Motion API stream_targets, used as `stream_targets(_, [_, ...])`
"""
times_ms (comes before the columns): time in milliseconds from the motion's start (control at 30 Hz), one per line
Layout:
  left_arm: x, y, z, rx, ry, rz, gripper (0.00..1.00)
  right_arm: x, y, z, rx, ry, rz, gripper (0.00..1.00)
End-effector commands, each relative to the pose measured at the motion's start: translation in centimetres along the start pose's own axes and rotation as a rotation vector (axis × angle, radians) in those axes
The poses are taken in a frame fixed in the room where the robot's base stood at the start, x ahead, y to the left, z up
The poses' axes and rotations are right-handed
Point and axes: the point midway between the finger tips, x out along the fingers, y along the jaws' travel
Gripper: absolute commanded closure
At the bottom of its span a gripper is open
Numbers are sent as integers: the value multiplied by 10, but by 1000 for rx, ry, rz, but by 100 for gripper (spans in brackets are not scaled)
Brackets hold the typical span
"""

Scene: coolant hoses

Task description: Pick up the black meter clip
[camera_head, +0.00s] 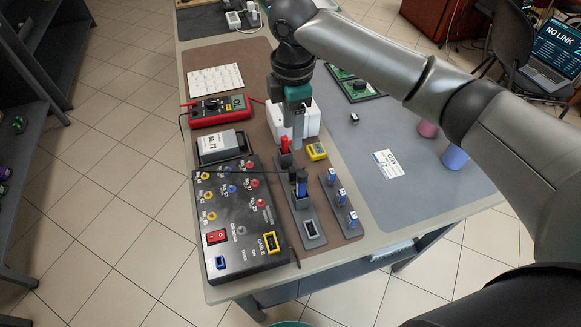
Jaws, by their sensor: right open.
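The black meter clip (300,176) appears to be the dark upright piece on the narrow black holder strip (314,228) near the front of the bench. A thin black lead runs to it from the left, and blue shows just below it. A red clip (285,144) stands farther back on the strip. My right gripper (294,138) points down, open, just behind and above the red clip and apart from the black clip. Its fingers are seen nearly edge-on, so the gap is hard to see. My left gripper is not in view.
A black panel (236,244) with coloured sockets lies left of the strip. A red meter (219,111) and a grey labelled box (221,146) stand behind it. Blue-labelled pieces (340,197) stand on a second strip at right. White blocks (311,118) stand beside my gripper.

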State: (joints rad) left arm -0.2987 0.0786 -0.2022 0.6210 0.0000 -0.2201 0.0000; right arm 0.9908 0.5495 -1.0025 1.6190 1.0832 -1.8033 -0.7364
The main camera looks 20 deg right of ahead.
Motion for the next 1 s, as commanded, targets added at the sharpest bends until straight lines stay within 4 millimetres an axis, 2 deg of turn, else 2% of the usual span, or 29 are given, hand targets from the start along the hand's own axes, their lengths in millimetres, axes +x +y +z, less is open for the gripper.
stream_targets(400, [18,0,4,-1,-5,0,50,80,0,1,1,-2,-3,40])
stream_targets(700, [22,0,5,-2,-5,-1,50,104,0,1,0,-2,-2,40])
stream_targets(1000, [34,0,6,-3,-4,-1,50,146,0,1,2,-3,0,40])
